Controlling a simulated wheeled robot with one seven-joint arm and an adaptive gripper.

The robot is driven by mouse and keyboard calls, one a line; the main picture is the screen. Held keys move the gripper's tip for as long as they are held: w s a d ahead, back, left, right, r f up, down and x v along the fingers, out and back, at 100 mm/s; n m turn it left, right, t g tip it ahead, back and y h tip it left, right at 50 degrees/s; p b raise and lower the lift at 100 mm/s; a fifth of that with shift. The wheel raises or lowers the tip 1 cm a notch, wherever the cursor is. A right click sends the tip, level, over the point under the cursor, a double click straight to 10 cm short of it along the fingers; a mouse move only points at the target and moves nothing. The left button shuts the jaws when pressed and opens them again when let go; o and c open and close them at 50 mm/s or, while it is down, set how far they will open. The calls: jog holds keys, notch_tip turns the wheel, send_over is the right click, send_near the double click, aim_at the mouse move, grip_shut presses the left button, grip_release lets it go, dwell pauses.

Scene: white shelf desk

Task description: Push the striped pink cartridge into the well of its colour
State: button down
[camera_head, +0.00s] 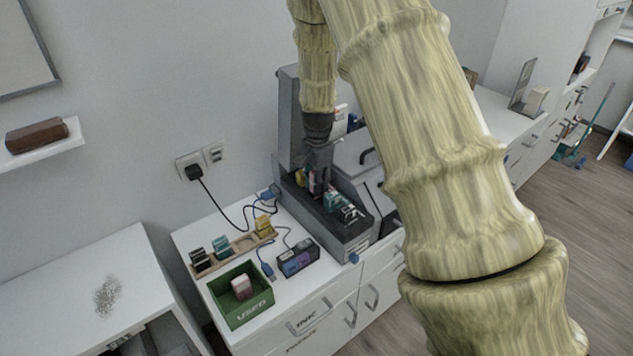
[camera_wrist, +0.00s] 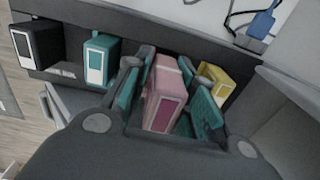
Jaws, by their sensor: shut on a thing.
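The pink cartridge (camera_wrist: 165,95), with a white-edged magenta label, is between the teal-padded fingers of my gripper (camera_wrist: 168,105) in the wrist view. Its stripes are faint. It stands slightly tilted in the picture, between a teal cartridge (camera_wrist: 98,60) on the left and a yellow cartridge (camera_wrist: 217,83) on the right, in the row of the dark grey machine (camera_head: 362,236). My gripper (camera_head: 318,160) reaches down into this machine in the head view. The fingers hide the well under the pink cartridge, so I cannot tell how deep it sits.
A black cartridge (camera_wrist: 37,44) stands at the row's left end. On the desk are a green bin (camera_head: 246,314) marked USED with a pinkish cartridge (camera_head: 241,286) inside, a wooden rack (camera_head: 236,248) with several cartridges, and a dark box (camera_head: 298,260). Blue-ended cables lie behind.

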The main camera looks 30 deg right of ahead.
jog(key=shift+f, duration=0.95)
jog(key=c, duration=1.1)
grip_release()
jog(key=shift+s+r, duration=0.1)
jog(key=shift+r, duration=3.65)
